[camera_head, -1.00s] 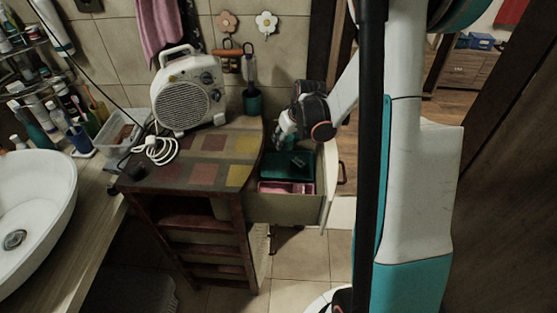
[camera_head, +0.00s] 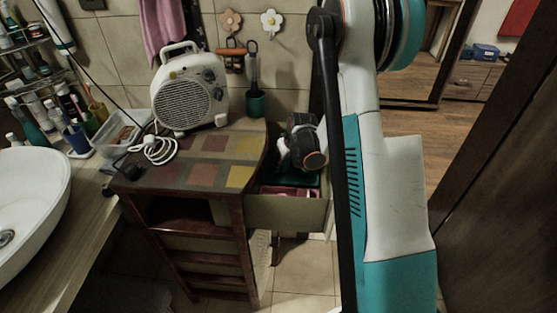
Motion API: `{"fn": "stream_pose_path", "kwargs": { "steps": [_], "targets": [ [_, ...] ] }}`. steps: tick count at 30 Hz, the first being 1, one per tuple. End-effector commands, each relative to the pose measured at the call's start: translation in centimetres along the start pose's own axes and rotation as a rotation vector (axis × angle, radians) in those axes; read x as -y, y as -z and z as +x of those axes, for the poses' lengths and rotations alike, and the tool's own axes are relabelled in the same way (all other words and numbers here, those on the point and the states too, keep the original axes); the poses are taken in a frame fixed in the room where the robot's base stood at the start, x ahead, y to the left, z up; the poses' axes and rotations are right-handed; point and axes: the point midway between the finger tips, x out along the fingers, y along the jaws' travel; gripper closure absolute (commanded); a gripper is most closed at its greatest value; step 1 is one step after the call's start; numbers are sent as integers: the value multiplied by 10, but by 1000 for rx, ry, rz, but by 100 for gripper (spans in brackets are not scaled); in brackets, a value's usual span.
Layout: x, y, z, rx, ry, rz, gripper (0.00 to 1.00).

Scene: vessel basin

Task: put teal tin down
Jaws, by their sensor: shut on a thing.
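The teal tin (camera_head: 312,181) shows as a dark teal patch in the open drawer, mostly hidden behind my gripper. My gripper (camera_head: 283,163) is low over the drawer, pointing down and to the left, and is shut on the tin. The fingertips and their contact are small and dark, and I cannot tell whether the tin touches the drawer floor. The open drawer (camera_head: 285,214) juts out to the right of the wooden cabinet.
A pink item (camera_head: 290,191) lies at the drawer's front. The tiled cabinet top (camera_head: 205,160) carries a white fan heater (camera_head: 188,92) and a coiled white cable (camera_head: 158,150). A basin (camera_head: 30,200) stands at left.

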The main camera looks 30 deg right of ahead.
Motion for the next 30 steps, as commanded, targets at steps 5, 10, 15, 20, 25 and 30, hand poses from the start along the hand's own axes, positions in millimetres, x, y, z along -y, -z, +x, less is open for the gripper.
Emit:
{"fn": "stream_pose_path", "kwargs": {
  "steps": [5, 10, 15, 20, 25, 30],
  "targets": [
    [0, 14, 7, 0, 0, -1, 84],
    [0, 31, 22, 0, 0, -1, 84],
    [0, 28, 26, 0, 0, 0, 84],
    [0, 28, 25, 0, 0, 0, 84],
    [0, 26, 29, 0, 0, 0, 55],
    [0, 26, 28, 0, 0, 0, 48]
  ]
}}
